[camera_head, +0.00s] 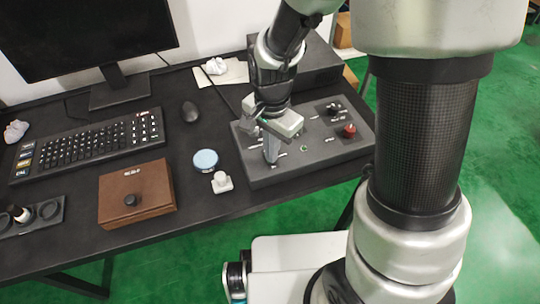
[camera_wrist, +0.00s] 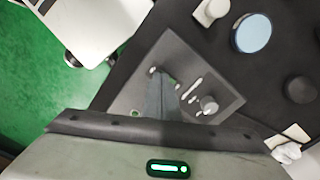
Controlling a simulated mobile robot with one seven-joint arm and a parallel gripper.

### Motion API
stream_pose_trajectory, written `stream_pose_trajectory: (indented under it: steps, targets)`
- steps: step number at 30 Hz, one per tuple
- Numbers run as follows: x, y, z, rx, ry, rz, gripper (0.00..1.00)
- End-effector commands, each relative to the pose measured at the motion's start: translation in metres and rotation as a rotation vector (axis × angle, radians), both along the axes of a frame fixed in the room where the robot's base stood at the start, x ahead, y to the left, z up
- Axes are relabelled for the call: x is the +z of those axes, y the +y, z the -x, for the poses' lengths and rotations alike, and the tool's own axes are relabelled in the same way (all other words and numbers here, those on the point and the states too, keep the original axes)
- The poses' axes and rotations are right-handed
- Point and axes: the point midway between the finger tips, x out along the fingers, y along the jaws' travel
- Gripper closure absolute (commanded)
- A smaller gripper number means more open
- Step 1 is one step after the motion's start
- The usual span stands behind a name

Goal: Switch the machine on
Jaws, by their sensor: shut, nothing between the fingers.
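The machine is a dark grey control box (camera_head: 318,166) on the right side of the desk; its panel also shows in the wrist view (camera_wrist: 213,75). It has a red knob (camera_head: 349,130), a black knob (camera_head: 333,107) and a small green-ringed spot (camera_head: 305,148). My gripper (camera_head: 271,159) is shut and empty, pointing down at the left part of the panel. In the wrist view its fingertips (camera_wrist: 160,78) are beside a small light-tipped switch (camera_wrist: 153,70), which they partly hide. I cannot tell whether they touch it. A round grey knob (camera_wrist: 208,105) and white marks lie nearby.
Left of the box are a blue round disc (camera_head: 205,160), a small white block (camera_head: 222,182) and a brown box (camera_head: 136,193) with a black knob. A keyboard (camera_head: 88,146), mouse (camera_head: 190,111) and monitor (camera_head: 82,35) stand farther left. A dark box (camera_head: 300,68) is behind the machine.

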Motion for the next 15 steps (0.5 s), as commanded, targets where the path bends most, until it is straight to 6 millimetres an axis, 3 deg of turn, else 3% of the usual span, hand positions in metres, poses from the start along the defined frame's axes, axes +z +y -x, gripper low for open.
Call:
stream_pose_trajectory:
  steps: [9,15]
  targets:
    - [-0.0057,-0.0001,0.0001,0.000,0.000,0.000,1.00]
    - [0.0009,-0.0001,0.0001,0.000,0.000,0.000,1.00]
